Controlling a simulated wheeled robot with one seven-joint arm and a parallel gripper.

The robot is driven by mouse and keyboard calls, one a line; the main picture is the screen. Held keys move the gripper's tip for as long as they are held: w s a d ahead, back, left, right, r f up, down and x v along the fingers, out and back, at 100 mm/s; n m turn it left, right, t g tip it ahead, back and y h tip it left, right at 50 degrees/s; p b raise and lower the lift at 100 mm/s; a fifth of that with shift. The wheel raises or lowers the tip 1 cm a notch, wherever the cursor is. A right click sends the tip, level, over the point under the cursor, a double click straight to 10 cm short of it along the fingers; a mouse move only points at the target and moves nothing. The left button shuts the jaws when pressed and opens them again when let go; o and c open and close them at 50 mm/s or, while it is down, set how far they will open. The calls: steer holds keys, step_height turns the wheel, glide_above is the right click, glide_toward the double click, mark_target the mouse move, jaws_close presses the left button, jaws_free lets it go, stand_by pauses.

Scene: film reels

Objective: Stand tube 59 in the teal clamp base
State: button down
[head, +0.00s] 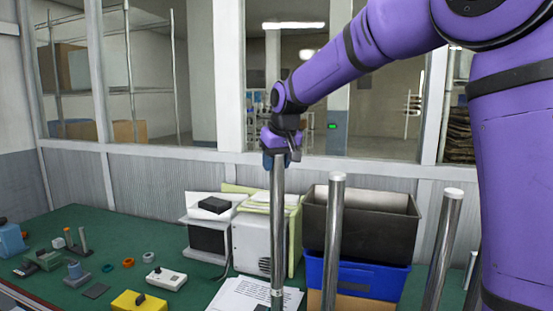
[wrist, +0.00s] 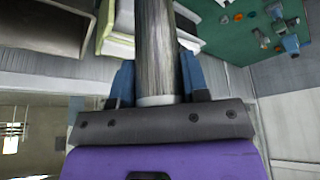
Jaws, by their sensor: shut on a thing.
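My gripper (head: 279,158) is shut on the top of a long, upright grey metal tube (head: 277,215). The tube also shows in the wrist view (wrist: 157,50), between the two blue fingers of my gripper (wrist: 157,80). No number is readable on it, so I cannot tell whether it is tube 59. Its lower end meets the bottom edge of the head view, and what is under it is hidden. I cannot pick out the teal clamp base for certain. A small blue-grey base with a post (head: 75,272) and a greenish block (head: 42,261) stand at the left.
Two more metal tubes (head: 333,235) (head: 443,245) rise close to the right of the held one. Behind are a white box (head: 252,245), a black bin (head: 360,220) and a blue crate (head: 365,280). A yellow block (head: 138,302) and papers (head: 245,297) lie on the green table (head: 100,225).

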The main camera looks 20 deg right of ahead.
mark_target(273, 183)
steer(key=shift+a+f, duration=0.25)
steer(key=shift+f, duration=0.9)
steer(key=shift+a+f, duration=0.25)
steer(key=shift+f, duration=1.5)
steer(key=c, duration=0.9)
jaws_free()
steer(key=shift+f, duration=0.1)
steer(key=shift+d, duration=0.1)
steer(key=shift+v, duration=5.1)
steer(key=shift+s+r, duration=0.15)
steer(key=shift+r, duration=0.3)
